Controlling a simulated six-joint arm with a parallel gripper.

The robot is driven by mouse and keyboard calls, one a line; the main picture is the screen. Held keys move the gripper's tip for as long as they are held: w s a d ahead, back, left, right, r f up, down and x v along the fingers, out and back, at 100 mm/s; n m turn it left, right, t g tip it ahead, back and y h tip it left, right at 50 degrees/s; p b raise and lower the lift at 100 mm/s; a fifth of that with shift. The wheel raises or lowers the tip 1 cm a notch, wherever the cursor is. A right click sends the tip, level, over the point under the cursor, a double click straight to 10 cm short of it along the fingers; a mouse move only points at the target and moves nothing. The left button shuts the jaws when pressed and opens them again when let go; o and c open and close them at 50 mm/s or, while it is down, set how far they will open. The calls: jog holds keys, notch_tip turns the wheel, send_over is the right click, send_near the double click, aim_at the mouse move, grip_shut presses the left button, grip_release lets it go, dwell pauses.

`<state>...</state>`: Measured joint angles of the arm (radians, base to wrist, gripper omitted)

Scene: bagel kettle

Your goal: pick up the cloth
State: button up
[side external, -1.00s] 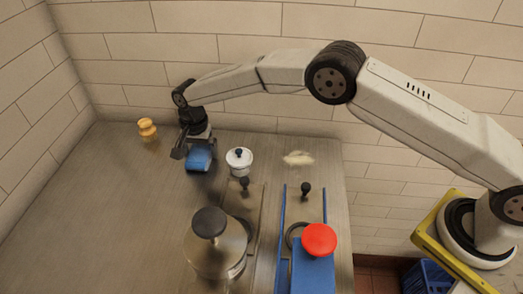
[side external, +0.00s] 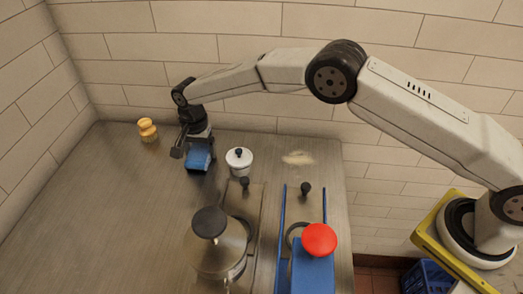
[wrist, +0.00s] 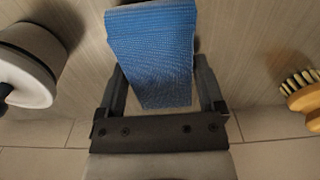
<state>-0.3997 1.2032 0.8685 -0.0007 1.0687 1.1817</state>
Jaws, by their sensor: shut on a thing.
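The blue cloth (side external: 200,161) is at the back left of the metal counter, with a textured weave and a folded, block-like shape. My gripper (side external: 190,152) is over it, pointing down. In the wrist view the cloth (wrist: 152,50) lies between the two fingers of my gripper (wrist: 160,75), which are shut on it. The cloth's near end reaches down between the fingers toward the palm. Whether its underside touches the counter I cannot tell.
A white lidded pot (side external: 239,163) stands close to the right of the cloth. A wooden brush (side external: 147,130) is at the back left. A metal kettle (side external: 218,255) and a blue fixture with a red knob (side external: 319,239) are nearer. The left counter is clear.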

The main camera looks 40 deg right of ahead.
aim_at(201, 150)
notch_tip(201, 150, up, 2)
jog(key=shift+r, duration=0.25)
jog(key=shift+s+d+r, duration=0.1)
jog(key=shift+s+r, duration=0.2)
jog(key=shift+r, duration=0.3)
jog(key=s+d+r, duration=0.1)
jog(key=s+r, duration=0.1)
jog(key=s, duration=0.1)
jog(key=s+d+r, duration=0.1)
jog(key=s+r, duration=0.2)
jog(key=s, duration=0.1)
jog(key=s+d+r, duration=0.1)
jog(key=s+r, duration=0.2)
jog(key=shift+s+d, duration=0.3)
jog(key=shift+d, duration=0.1)
jog(key=shift+s+d+r, duration=0.2)
jog(key=shift+s+r, duration=0.1)
jog(key=shift+s, duration=0.2)
jog(key=shift+s+d+r, duration=0.15)
jog(key=shift+s+r, duration=0.1)
jog(key=shift+s, duration=0.25)
